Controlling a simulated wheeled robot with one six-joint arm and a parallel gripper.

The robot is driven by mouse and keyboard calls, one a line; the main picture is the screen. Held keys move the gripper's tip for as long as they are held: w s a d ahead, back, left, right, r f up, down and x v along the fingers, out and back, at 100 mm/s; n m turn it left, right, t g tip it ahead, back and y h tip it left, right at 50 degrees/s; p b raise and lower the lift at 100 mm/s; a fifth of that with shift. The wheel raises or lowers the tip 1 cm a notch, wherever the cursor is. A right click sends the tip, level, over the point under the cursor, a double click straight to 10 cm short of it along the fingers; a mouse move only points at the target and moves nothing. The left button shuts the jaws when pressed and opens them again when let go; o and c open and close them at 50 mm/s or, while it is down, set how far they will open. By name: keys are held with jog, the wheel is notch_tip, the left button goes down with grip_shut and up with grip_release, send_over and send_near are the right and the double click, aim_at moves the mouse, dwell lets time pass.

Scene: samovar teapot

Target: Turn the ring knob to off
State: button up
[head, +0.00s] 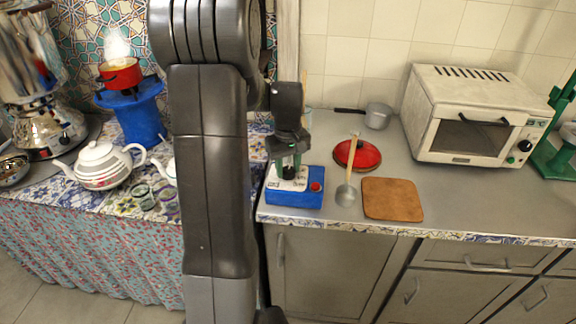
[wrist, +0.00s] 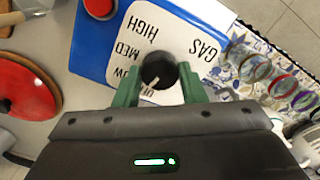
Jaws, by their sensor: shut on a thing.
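The ring knob (wrist: 158,70) is round and black, on the white label plate of a blue control box (head: 293,199). In the wrist view the plate reads GAS, HIGH, MED and partly hidden lower lettering. A short pale mark on the knob points down and slightly left there, towards the partly covered lettering; its exact setting is hard to tell. My gripper (wrist: 158,88) is shut on the knob, one green finger on each side. In the head view my gripper (head: 289,164) is over the box and largely hides the knob. A red button (head: 316,186) sits beside the plate.
A ladle (head: 346,193), red lid (head: 366,154) and wooden board (head: 392,199) lie right of the box. A toaster oven (head: 470,120) stands further right.

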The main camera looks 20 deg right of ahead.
aim_at(288, 170)
jog(key=shift+r+n, duration=0.1)
jog(key=shift+n, duration=1.1)
jog(key=o, duration=1)
notch_tip(288, 170, up, 14)
jog(key=shift+f, duration=0.2)
